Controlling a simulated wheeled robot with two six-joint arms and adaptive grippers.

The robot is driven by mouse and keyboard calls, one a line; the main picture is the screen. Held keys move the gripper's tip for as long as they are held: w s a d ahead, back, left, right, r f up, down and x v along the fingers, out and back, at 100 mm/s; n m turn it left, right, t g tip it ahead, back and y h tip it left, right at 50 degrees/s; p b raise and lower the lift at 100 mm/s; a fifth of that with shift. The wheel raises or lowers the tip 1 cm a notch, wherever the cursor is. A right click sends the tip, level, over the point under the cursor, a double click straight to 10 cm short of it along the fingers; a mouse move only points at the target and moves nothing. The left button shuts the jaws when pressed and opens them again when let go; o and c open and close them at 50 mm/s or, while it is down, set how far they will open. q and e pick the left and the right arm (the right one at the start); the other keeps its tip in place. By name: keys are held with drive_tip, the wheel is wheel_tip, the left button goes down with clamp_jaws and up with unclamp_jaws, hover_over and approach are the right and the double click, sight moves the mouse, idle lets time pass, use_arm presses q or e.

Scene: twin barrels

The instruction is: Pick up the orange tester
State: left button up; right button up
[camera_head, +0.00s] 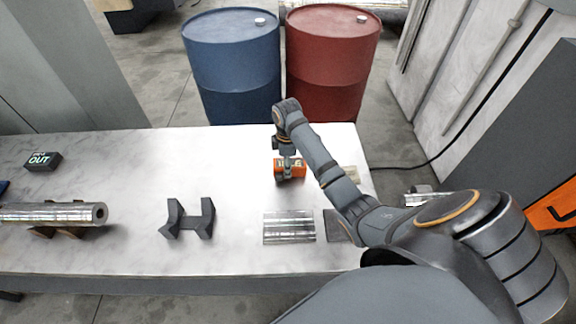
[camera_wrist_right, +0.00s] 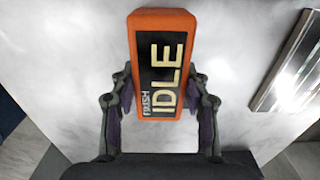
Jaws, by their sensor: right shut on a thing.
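The orange tester (camera_head: 279,170) is a small block at the back right part of the table. I cannot tell whether the tester touches the table. My left gripper is not in view.
The pale table (camera_head: 130,240) also bears a dark V-block stand (camera_head: 188,218), a metal tube (camera_head: 50,213) on the left, a small "OUT" box (camera_head: 42,161) and a ridged metal plate (camera_head: 289,227). A blue barrel (camera_head: 233,65) and a red barrel (camera_head: 332,60) stand behind.

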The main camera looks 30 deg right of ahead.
drive_tip(key=shift+w+r, duration=0.1)
drive_tip(key=shift+r, duration=0.4)
drive_tip(key=r, duration=0.1)
drive_tip(key=s+r, duration=0.1)
drive_tip(key=shift+d+r, duration=0.1)
drive_tip(key=shift+r, duration=0.3)
drive_tip(key=s+r+p, duration=0.5)
drive_tip(key=s+r, duration=0.4)
drive_tip(key=s, duration=0.4)
drive_tip(key=shift+d+p, duration=0.15)
drive_tip(key=shift+p, duration=0.2)
